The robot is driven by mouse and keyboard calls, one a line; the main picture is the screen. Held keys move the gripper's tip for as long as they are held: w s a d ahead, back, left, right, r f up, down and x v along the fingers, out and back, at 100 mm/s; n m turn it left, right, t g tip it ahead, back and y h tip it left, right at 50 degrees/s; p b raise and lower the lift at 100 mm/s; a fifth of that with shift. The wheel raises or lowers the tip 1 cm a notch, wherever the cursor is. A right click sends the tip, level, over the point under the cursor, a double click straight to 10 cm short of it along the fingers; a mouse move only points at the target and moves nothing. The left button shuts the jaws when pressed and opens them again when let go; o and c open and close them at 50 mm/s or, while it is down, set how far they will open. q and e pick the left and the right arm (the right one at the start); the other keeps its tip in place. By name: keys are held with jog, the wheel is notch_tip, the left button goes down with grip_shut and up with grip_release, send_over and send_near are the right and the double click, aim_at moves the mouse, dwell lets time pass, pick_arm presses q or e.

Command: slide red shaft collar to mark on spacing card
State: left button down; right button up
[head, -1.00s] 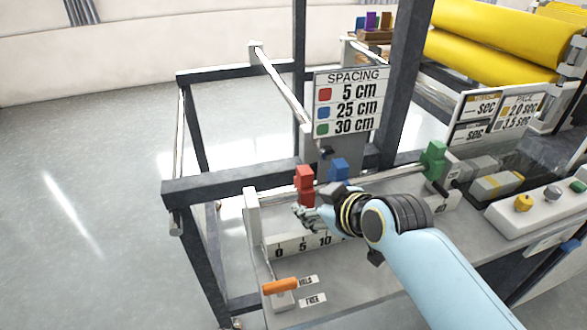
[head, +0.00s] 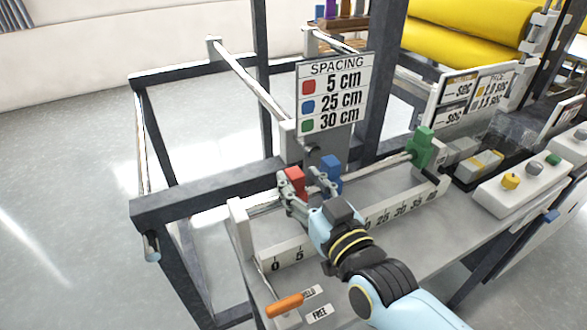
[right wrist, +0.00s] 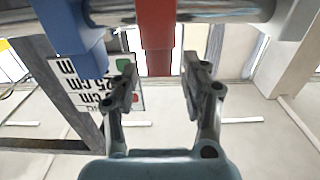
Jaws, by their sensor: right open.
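The red shaft collar (head: 295,180) sits on the horizontal shaft (head: 378,166), left of the blue collar (head: 331,168). The spacing card (head: 333,97) stands behind and lists red 5 cm, blue 25 cm, green 30 cm. My right gripper (head: 303,187) is open at the red collar, its fingers reaching up beside it. In the right wrist view, the red collar (right wrist: 157,35) shows between the two open fingertips (right wrist: 158,72), with gaps at both sides. The blue collar (right wrist: 72,28) is close by at the left there. My left gripper is out of view.
A green collar (head: 422,148) is farther right on the shaft. A numbered scale (head: 285,258) runs along the front, partly hidden by my right arm. An orange lever (head: 285,305) with HOLD and FREE labels is at the front. A button box (head: 530,185) is at right.

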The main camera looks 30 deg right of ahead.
jog(key=shift+w+d, duration=0.1)
jog(key=shift+w, duration=1.45)
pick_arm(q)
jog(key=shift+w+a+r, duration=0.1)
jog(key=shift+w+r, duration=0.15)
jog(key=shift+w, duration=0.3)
pick_arm(e)
grip_shut()
